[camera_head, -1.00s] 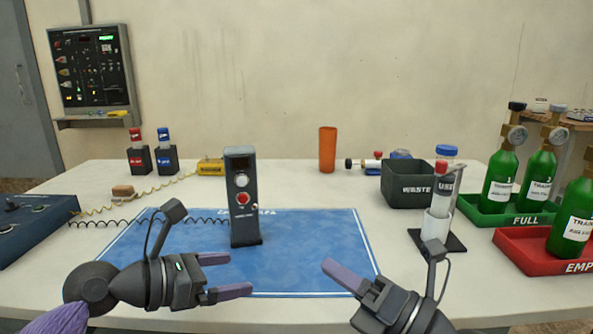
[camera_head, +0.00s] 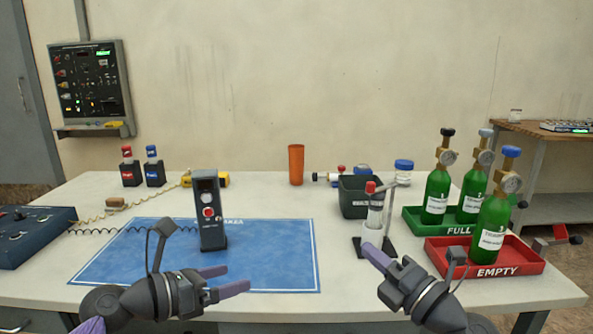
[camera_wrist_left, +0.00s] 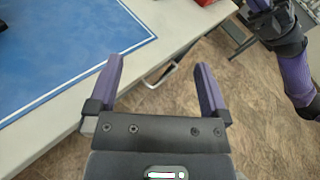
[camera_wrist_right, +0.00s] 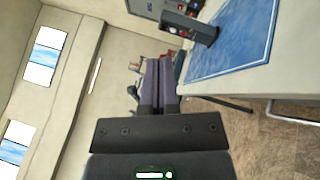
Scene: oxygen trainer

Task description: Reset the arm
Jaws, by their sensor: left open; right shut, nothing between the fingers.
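My left gripper (camera_head: 238,280) is open and empty near the front edge of the blue mat (camera_head: 120,265). In the left wrist view its two fingers (camera_wrist_left: 155,85) stand apart with the floor and table edge beyond. My right gripper (camera_head: 370,252) is shut and empty at the table's front, right of the mat. In the right wrist view its fingers (camera_wrist_right: 160,80) are together with nothing between them. In the head view the right fingertips overlap the foot of a stand holding a clear cylinder (camera_head: 373,217). Whether they touch cannot be told.
A dark upright device (camera_head: 209,225) stands on the mat. Green bottles (camera_head: 437,195) stand in the green FULL tray (camera_head: 412,222) and red EMPTY tray (camera_head: 440,257). A dark bin (camera_head: 352,200) and orange cup (camera_head: 296,165) are behind. A control box (camera_head: 35,235) lies left.

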